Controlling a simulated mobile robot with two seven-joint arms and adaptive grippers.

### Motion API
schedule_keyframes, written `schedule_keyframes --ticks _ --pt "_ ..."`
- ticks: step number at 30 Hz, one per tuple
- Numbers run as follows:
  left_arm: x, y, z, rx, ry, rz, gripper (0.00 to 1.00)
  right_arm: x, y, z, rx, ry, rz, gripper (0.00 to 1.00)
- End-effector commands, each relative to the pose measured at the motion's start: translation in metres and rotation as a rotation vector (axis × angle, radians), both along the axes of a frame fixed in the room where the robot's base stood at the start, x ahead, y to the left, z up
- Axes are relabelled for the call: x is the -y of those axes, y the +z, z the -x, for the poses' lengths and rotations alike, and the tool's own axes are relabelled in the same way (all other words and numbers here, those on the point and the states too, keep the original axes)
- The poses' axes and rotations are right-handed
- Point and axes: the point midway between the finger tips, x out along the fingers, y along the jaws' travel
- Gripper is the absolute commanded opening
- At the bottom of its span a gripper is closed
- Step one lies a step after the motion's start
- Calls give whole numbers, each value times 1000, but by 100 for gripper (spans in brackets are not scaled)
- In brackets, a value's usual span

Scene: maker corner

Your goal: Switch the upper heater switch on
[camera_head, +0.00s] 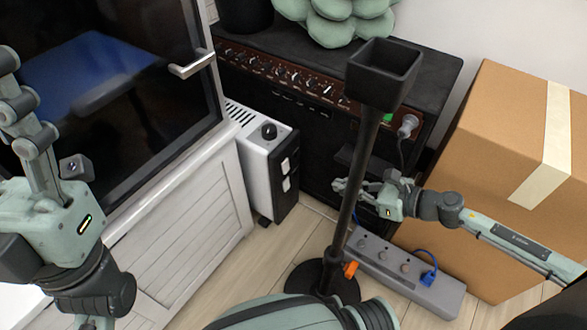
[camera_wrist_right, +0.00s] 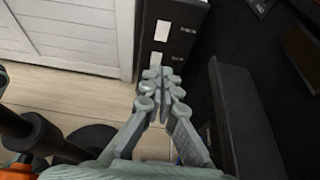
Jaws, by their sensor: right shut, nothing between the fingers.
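The heater (camera_head: 258,150) is a white unit with a black front panel, standing between the white cabinet and the black amplifier. Its upper switch (camera_head: 285,166) and lower switch (camera_head: 286,184) are white rockers on that panel. The right wrist view also shows the upper switch (camera_wrist_right: 162,30) and the lower switch (camera_wrist_right: 156,60); their on or off state cannot be told. My right gripper (camera_head: 342,187) is shut and empty, to the right of the panel and apart from it in the head view. In the wrist view its fingertips (camera_wrist_right: 163,88) appear just below the lower switch. My left gripper (camera_head: 25,125) is at the left edge, far from the heater.
A black stand (camera_head: 357,185) rises in front of my right gripper. A grey power strip (camera_head: 405,270) lies on the floor. A cardboard box (camera_head: 505,150) stands at the right. The amplifier (camera_head: 300,150) is behind the gripper. Some floor in front of the heater is clear.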

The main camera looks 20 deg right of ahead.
Motion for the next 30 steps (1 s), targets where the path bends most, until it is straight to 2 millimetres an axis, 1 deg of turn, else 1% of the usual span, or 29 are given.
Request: schedule_keyframes --ticks 3,11,14,17,20,27,30 --pt "-1 2 5 17 -1 8 55 -1 -1 2 6 18 16 0" --pt "-1 2 4 15 -1 6 55 -1 -1 1 5 14 13 0" --pt "-1 1 4 15 -1 6 55 -3 -2 -3 6 12 12 0" --pt "-1 1 4 16 -1 5 55 -9 -6 -12 7 12 11 0" --pt "-1 1 4 19 -1 4 55 -19 -13 -25 8 11 11 0" --pt "-1 0 3 20 -1 4 55 -49 -35 -63 7 11 9 0" --pt "-1 1 3 21 -2 2 55 -61 -41 -77 7 11 9 0"
